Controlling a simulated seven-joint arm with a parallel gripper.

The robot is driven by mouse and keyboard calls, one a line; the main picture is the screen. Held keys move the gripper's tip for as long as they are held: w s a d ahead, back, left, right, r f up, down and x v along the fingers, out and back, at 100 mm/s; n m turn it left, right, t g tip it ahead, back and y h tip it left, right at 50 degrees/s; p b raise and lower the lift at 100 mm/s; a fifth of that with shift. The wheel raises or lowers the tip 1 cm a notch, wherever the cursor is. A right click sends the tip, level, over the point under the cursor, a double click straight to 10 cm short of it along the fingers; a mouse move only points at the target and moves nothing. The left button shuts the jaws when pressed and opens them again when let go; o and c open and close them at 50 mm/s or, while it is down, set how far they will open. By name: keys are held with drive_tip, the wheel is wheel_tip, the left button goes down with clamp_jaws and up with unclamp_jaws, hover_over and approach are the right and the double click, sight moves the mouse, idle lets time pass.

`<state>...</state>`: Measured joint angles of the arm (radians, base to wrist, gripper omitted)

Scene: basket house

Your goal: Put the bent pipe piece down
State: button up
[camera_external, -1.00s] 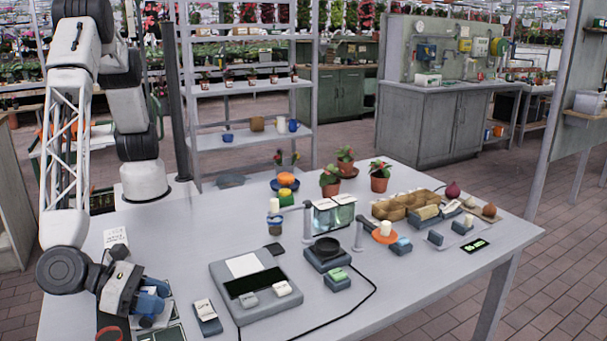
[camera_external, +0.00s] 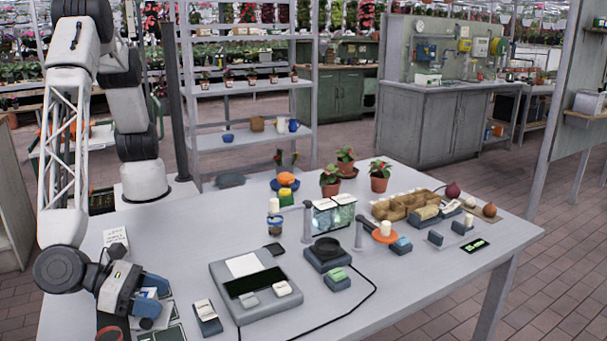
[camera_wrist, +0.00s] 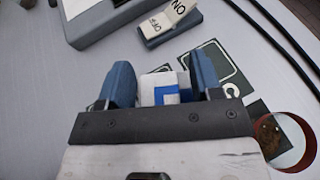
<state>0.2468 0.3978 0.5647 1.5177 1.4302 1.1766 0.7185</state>
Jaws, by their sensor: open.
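My gripper (camera_external: 151,295) is low over the near left part of the table, and its two blue fingers are apart. In the wrist view, my gripper (camera_wrist: 162,68) has a white tile with a blue bent band, which looks like the bent pipe piece (camera_wrist: 160,88), between its fingers. Small gaps seem to show beside the tile. Its near part is hidden by the dark gripper body, and I cannot tell if it touches the surface beneath. Dark green cards with white outlines (camera_wrist: 218,68) lie on the table just right of the fingers.
A switch block with cream rocker (camera_wrist: 170,22) is beyond the fingers. A grey console (camera_external: 255,284) stands to the right. A reddish ring (camera_wrist: 308,148) and black cables are at the wrist view's right. Bare table shows left of the fingers.

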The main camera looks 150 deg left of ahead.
drive_tip(key=v, duration=1.1)
drive_tip(key=shift+s+d+r, duration=0.1)
drive_tip(key=shift+s+d, duration=0.1)
drive_tip(key=shift+r, duration=0.1)
drive_tip(key=s+a+r+n+g+h, duration=0.25)
drive_tip(key=s+a+r+n, duration=0.35)
drive_tip(key=s+r, duration=0.5)
drive_tip(key=s+a+r+n+g+h, duration=0.25)
drive_tip(key=s+a+r+n, duration=0.4)
drive_tip(key=s, duration=0.65)
drive_tip(key=s+a+r+n+t+h, duration=0.1)
drive_tip(key=s+r+n+h, duration=0.1)
drive_tip(key=s, duration=0.8)
drive_tip(key=s+a+r+n+h, duration=0.1)
drive_tip(key=s+r+n+h, duration=0.1)
drive_tip(key=s, duration=0.9)
drive_tip(key=s+a+r+n+t+h, duration=0.1)
drive_tip(key=s+n, duration=0.4)
drive_tip(key=s, duration=0.5)
drive_tip(key=shift+s+r+n+t+h, duration=0.3)
drive_tip(key=shift+s+r+n+h, duration=0.15)
drive_tip(key=shift+h, duration=0.95)
